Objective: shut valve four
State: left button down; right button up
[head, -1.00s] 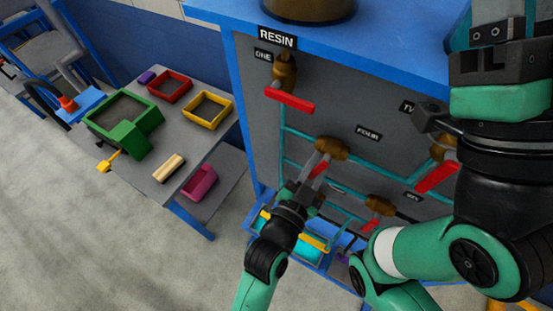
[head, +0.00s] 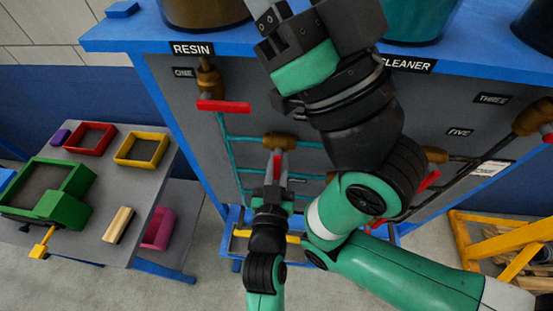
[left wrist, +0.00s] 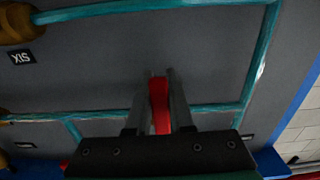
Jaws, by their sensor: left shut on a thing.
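Valve four is the brass valve (head: 280,140) on the grey panel (head: 160,75) below the RESIN sign. Its label is hidden behind my right arm. Its red handle (head: 277,168) hangs down from the brass body, between the fingers of my left gripper (head: 278,157). In the left wrist view the red handle (left wrist: 159,105) sits between both fingers of the left gripper (left wrist: 162,76), which is shut on it. My right gripper (head: 275,22) is high in front of the panel, close to the camera; its finger opening is not clear.
Valve one's red handle (head: 223,106) is horizontal at upper left. Teal pipes (head: 228,150) run across the panel. My right arm covers the panel's middle. A table with a green box (head: 75,190) and coloured trays stands left. A yellow frame (head: 500,240) stands lower right.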

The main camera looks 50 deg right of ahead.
pick_arm(q)
jog(key=c, duration=0.8)
grip_release()
jog(key=p+v, duration=0.1)
jog(key=v, duration=1)
jog(key=shift+s+a, duration=0.25)
